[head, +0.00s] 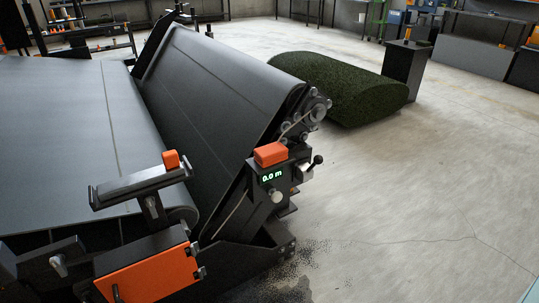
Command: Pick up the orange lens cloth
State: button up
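No orange cloth can be made out for certain. A small orange piece (171,160) sits at the right end of a dark bracket on the machine. A larger orange block (271,153) sits on top of the counter box (272,175), whose display reads 0.0 m. I cannot tell whether either one is the lens cloth. My gripper is not in view.
The roller machine with its wide dark belt (218,82) fills the left. An orange panel (150,272) is at its front. A green turf roll (340,88) and a dark pedestal (405,68) stand behind. The concrete floor (430,180) at right is clear.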

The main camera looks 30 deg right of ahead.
aim_at(268, 155)
jog(key=i+z, duration=0.2)
jog(key=z, duration=1.5)
jog(key=i+j, duration=0.8)
jog(key=j, duration=0.15)
